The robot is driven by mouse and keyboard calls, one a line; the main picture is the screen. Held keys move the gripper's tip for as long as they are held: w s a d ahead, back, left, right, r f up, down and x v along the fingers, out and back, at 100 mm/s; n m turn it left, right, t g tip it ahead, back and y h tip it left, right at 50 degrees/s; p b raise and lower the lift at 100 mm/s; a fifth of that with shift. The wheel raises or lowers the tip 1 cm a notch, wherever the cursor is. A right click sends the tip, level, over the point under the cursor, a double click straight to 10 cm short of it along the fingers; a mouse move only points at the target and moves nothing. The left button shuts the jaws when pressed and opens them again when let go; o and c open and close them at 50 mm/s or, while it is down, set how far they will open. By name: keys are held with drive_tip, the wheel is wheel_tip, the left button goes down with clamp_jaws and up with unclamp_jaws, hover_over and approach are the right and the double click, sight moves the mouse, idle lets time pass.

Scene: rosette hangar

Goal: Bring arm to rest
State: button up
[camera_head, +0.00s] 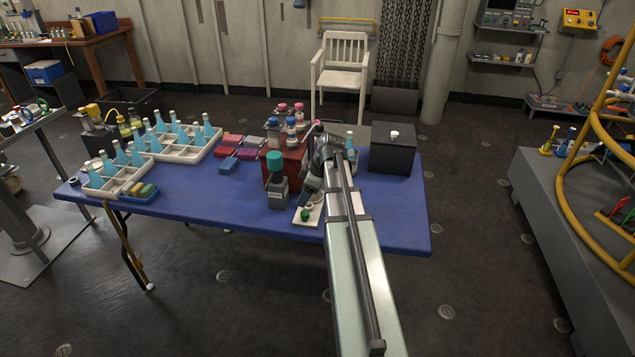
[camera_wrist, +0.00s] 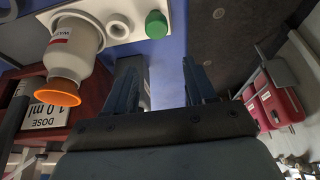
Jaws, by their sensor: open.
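My gripper (camera_wrist: 162,85) is open in the wrist view, its two dark fingers apart with only the blue table surface visible between them. In the head view my arm reaches over the blue table (camera_head: 400,225), its wrist bent down near the middle; the fingertips are hard to make out there. A white plate (camera_head: 296,221) with a green cap (camera_head: 305,215) lies just below the wrist. The green cap also shows in the wrist view (camera_wrist: 156,24), beyond the fingers. A white labelled bottle with an orange rim (camera_wrist: 75,45) is left of the fingers, apart from them.
A red box (camera_head: 295,165) carrying several bottles and a grey bottle with a teal cap (camera_head: 277,185) stand close left of my wrist. A black box (camera_head: 393,152) is to the right. White trays of blue bottles (camera_head: 190,153) fill the left. The table's front right is clear.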

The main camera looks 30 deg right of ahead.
drive_tip(key=s+a+f+m+g+h, duration=0.2)
drive_tip(key=s+a+f+m, duration=0.4)
drive_tip(key=a+f, duration=0.65)
drive_tip(key=s+a+f+m+g+h, duration=0.1)
drive_tip(key=s+a+f+m, duration=0.2)
drive_tip(key=s+a+f, duration=0.85)
drive_tip(key=s+a+f+g, duration=0.1)
drive_tip(key=s+f+g, duration=0.2)
drive_tip(key=s+f, duration=0.6)
drive_tip(key=s+a+f+g, duration=0.2)
drive_tip(key=s+f+g, duration=0.2)
drive_tip(key=s+f, duration=0.5)
drive_tip(key=s, duration=0.7)
drive_tip(key=shift+s+a, duration=0.25)
